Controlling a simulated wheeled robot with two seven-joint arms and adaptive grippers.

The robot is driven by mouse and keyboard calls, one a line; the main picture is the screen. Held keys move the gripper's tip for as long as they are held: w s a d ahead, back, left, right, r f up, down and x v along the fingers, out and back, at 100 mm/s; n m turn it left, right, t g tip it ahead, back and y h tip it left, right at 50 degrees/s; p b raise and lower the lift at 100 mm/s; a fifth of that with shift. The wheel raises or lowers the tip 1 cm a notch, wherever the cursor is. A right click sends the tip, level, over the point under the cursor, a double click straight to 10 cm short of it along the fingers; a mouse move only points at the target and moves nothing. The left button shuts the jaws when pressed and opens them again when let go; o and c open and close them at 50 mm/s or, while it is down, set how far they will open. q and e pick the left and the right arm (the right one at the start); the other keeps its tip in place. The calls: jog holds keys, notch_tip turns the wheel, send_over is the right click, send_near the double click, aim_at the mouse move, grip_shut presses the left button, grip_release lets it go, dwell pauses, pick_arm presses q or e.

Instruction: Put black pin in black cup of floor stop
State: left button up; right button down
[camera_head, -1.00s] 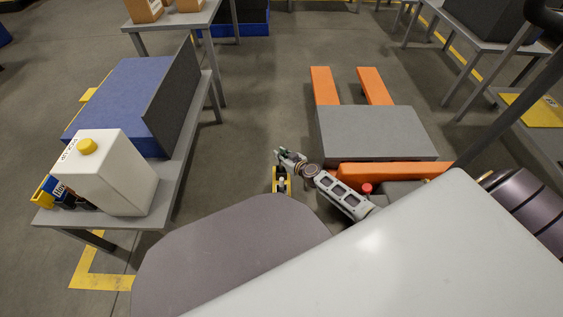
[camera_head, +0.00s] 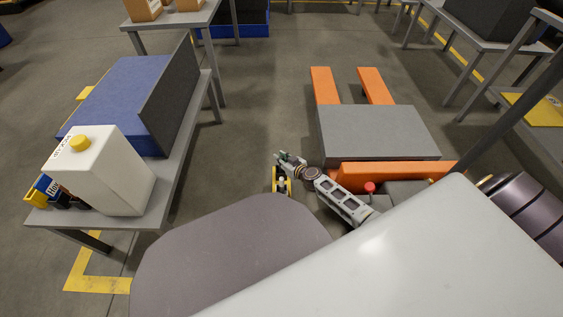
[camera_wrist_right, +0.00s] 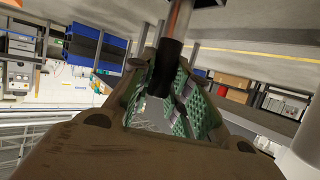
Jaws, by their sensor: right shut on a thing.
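My right gripper (camera_head: 284,160) reaches down near the floor in the head view. A small yellow floor stop (camera_head: 275,183) stands right below it, with a pale and dark part in its middle. In the right wrist view, the green-padded fingers of the right gripper (camera_wrist_right: 170,105) are shut on the black pin (camera_wrist_right: 167,66), a black cylinder on a shiny metal rod. The black cup is too small and partly hidden, so I cannot tell how the pin sits relative to it. My left gripper is not in view.
An orange pallet truck with a grey deck (camera_head: 378,132) stands to the right of the gripper. A grey table (camera_head: 172,185) at left carries a white canister (camera_head: 105,172) and a blue box (camera_head: 125,98). Bare floor (camera_head: 265,100) lies beyond the gripper.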

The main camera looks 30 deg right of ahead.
jog(key=shift+f, duration=0.15)
dwell(0.3)
jog(key=shift+f+b, duration=0.2)
jog(key=shift+b, duration=0.1)
jog(key=c, duration=1.3)
grip_release()
jog(key=shift+c, duration=0.2)
jog(key=shift+r+p, duration=0.2)
jog(key=shift+p, duration=0.1)
jog(key=shift+p+v, duration=0.55)
jog(key=shift+v, duration=1.1)
jog(key=p+v, duration=0.1)
jog(key=v, duration=0.7)
jog(key=shift+s, duration=0.35)
